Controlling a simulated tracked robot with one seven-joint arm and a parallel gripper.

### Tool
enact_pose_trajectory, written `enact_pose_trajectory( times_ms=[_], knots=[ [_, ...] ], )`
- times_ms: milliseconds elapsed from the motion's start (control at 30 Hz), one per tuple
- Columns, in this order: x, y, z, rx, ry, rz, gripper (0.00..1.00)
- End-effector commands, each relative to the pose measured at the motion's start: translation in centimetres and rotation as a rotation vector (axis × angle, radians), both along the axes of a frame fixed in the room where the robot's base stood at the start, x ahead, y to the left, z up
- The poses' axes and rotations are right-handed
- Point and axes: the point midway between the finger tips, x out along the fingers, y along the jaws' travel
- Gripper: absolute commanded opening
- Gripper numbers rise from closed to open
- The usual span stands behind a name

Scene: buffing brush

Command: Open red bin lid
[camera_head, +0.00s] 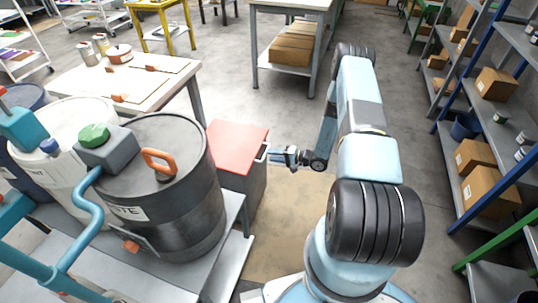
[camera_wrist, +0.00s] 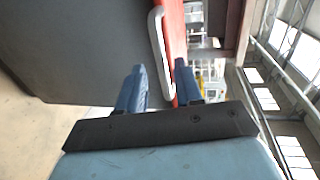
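The red bin lid (camera_head: 238,143) lies flat and closed on the grey bin (camera_head: 240,188), left of my gripper in the head view. A light grey loop handle (camera_head: 262,153) sticks out from the bin's right side. My gripper (camera_head: 275,155) is at this handle, level with it. In the wrist view my gripper (camera_wrist: 160,67) has its two blue fingers apart. The handle (camera_wrist: 155,40) runs between them in the picture, with the grey bin wall (camera_wrist: 85,45) to the left and the red lid (camera_wrist: 175,35) to the right. I cannot tell whether a finger touches the handle.
A dark drum (camera_head: 170,215) with an orange handle stands close left of the bin, on a grey platform. A worktable (camera_head: 145,92) is behind it. Shelves with cardboard boxes (camera_head: 490,190) line the right side. The floor (camera_head: 290,215) right of the bin is clear.

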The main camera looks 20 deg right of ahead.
Motion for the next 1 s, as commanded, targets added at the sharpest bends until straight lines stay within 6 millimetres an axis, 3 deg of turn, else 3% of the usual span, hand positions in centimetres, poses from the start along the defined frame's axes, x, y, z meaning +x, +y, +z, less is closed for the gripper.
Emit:
enact_pose_trajectory(
  times_ms=[300, 700, 1000],
  knots=[
    [2.2, 3.2, -0.8, -0.001, -0.002, 0.000, 0.35],
    [2.5, 3.7, -0.9, -0.001, -0.001, 0.000, 0.35],
    [2.4, 3.7, -0.9, -0.001, 0.000, 0.000, 0.07]
  ],
)
